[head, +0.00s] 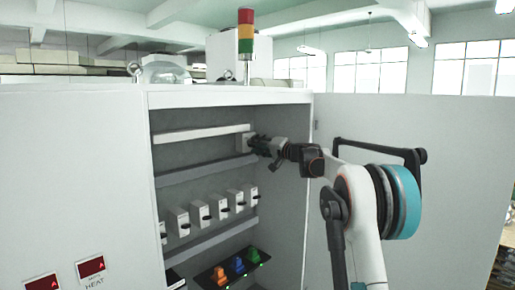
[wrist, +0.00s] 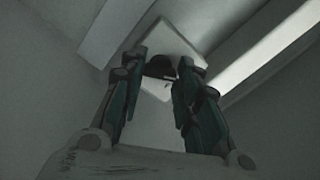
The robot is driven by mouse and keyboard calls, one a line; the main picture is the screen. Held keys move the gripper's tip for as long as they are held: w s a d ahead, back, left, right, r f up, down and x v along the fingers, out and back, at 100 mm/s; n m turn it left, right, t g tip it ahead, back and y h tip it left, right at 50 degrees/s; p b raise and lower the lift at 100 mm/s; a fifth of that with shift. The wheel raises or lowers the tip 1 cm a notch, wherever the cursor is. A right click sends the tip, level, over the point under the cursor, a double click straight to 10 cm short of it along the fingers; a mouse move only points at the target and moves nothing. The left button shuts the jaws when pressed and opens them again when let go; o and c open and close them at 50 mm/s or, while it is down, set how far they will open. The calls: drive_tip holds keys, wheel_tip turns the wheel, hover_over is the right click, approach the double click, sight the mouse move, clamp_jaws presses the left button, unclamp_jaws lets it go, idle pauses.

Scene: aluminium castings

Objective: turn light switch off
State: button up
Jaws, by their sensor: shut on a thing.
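The light switch appears to be a small white box (wrist: 178,45) with a dark knob (wrist: 160,66), high on the inner right side of the open cabinet. In the head view my gripper (head: 254,144) reaches in from the right to this upper corner and hides most of the box (head: 245,133). In the wrist view the two fingers of my gripper (wrist: 166,70) are closed in on the dark knob from both sides. The knob's exact angle is too dark to tell.
A row of white switch boxes (head: 200,210) with black handles hangs lower in the cabinet (head: 225,95). Orange, blue and green knobs (head: 238,264) sit on a dark panel below. The open door (head: 420,125) stands right, behind my arm. A light bar (head: 200,132) runs left of the gripper.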

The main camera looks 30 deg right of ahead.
drive_tip(key=shift+f, duration=0.1)
idle(0.3)
drive_tip(key=o, duration=1.1)
drive_tip(key=shift+c, duration=0.2)
drive_tip(key=v, duration=1.2)
